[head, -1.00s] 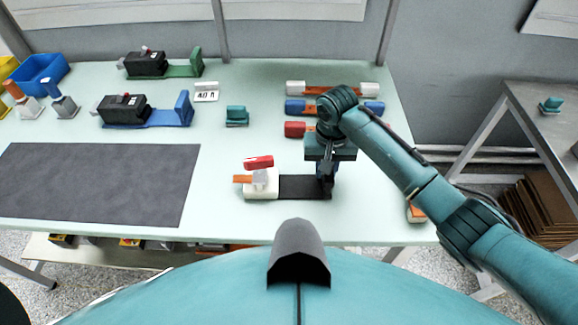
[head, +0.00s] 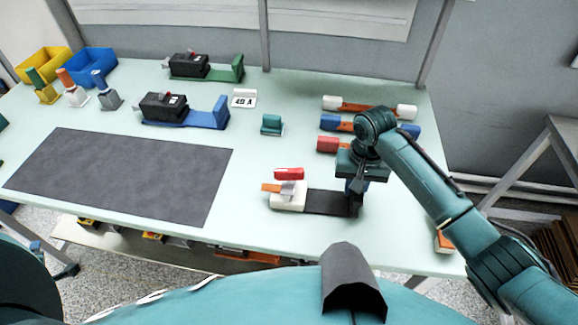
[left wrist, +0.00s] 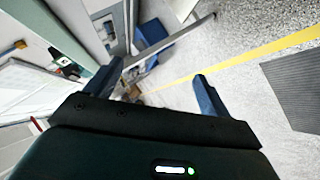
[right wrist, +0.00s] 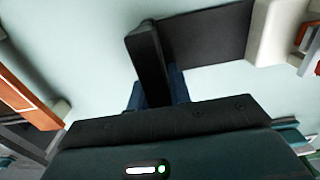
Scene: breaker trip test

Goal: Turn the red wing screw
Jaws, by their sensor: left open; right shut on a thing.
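A small red piece (head: 289,174), possibly the red wing screw, shows at the back of a white block (head: 288,201); I cannot tell how it is fixed. The block carries a grey part and an orange tab (head: 271,187). A flat black strip (head: 327,203) runs right from the block to a black upright end. My right gripper (head: 354,188) is shut on this upright (right wrist: 150,58), right of the red piece and apart from it. The right wrist view shows the upright between its blue fingers. My left gripper (left wrist: 152,62) is open and empty, away from the fixture, over the floor.
Two black breakers stand on a green base (head: 222,74) and a blue base (head: 195,119). A white 40 A card (head: 243,98) and a teal block (head: 271,124) stand nearby. Several coloured-end bars lie behind my right gripper.

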